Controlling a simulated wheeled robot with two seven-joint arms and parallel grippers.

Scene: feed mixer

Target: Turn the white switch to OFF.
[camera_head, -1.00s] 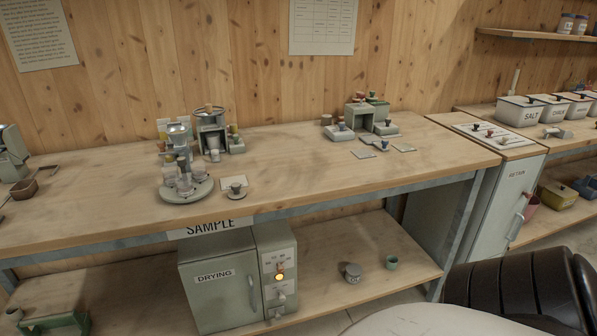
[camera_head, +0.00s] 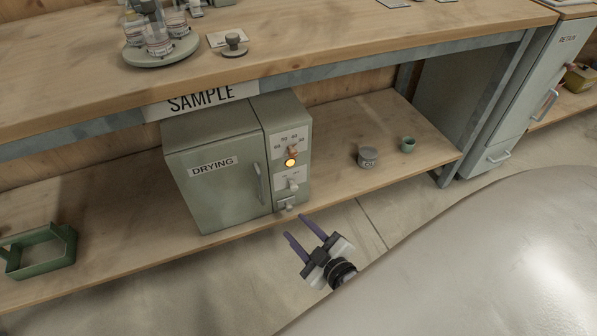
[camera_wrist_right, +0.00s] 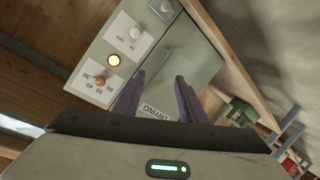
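The white switch (camera_head: 293,185) is a small knob on a white plate on the right-hand panel of the grey-green DRYING oven (camera_head: 222,172). It also shows near the top of the right wrist view (camera_wrist_right: 135,33). Its exact setting is too small to read. My right gripper (camera_head: 296,226) is open and empty, with purple fingers apart. It is in front of the oven, below the switch in the head view, touching nothing that I can see. In the right wrist view its fingers (camera_wrist_right: 160,76) point toward the oven front. My left gripper is not in view.
Above the switch are a lit amber lamp (camera_head: 290,162) and a copper-coloured dial (camera_head: 293,151); another pale knob (camera_head: 288,204) is below. The oven handle (camera_head: 258,183) is at left. A lidded pot (camera_head: 367,156) and green cup (camera_head: 408,145) stand right on the shelf.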

